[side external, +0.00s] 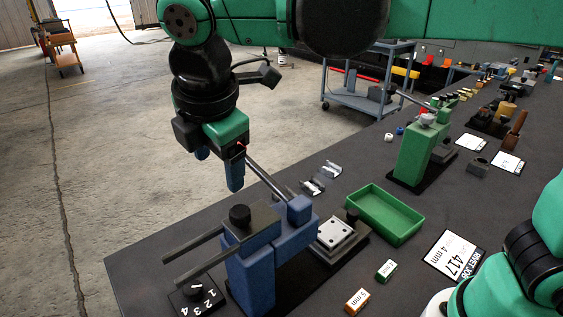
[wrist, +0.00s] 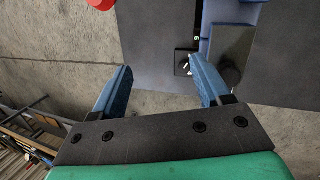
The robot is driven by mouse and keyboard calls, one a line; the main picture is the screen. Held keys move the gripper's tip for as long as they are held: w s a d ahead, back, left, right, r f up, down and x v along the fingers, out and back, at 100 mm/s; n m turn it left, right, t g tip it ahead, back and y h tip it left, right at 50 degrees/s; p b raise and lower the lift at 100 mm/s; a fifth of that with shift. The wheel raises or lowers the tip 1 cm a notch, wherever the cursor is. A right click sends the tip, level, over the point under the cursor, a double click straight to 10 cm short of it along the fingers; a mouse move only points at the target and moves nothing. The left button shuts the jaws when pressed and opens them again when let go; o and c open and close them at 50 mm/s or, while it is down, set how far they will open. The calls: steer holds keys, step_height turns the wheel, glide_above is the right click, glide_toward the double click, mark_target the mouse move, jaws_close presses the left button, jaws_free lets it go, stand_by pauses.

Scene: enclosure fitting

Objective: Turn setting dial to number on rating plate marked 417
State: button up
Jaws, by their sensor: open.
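The setting dial (side external: 193,290) is a small black knob on a black plate with white numbers 1 to 4, at the front left of the blue machine (side external: 255,265). I cannot tell which number it points to. In the wrist view the dial (wrist: 183,62) is partly hidden by the right finger. The rating plate (side external: 457,255) is a white card reading 417 and 4 mm, lying on the bench at the right. My gripper (side external: 219,172) is open and empty, above and behind the dial, apart from it. Its blue fingers (wrist: 161,66) show in the wrist view.
Two dark rods (side external: 190,250) jut left from the blue machine above the dial. A green tray (side external: 384,214), a green box (side external: 386,270) and an orange box (side external: 357,300) lie to the right. A green machine (side external: 415,150) and other white cards (side external: 507,160) stand farther back.

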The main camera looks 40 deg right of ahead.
steer(key=s+a+f+n+h, duration=0.1)
steer(key=a+f+n, duration=0.1)
steer(key=a+n, duration=0.6)
glide_above(191, 289)
steer(key=s+a, duration=0.2)
steer(key=shift+h, duration=0.3)
step_height(191, 289, down, 11)
steer(key=shift+w+d+f, duration=0.15)
steer(key=x, duration=0.4)
steer(key=shift+f, duration=0.15)
steer(key=shift+w+d+f, duration=0.2)
steer(key=shift+f, duration=0.35)
jaws_close()
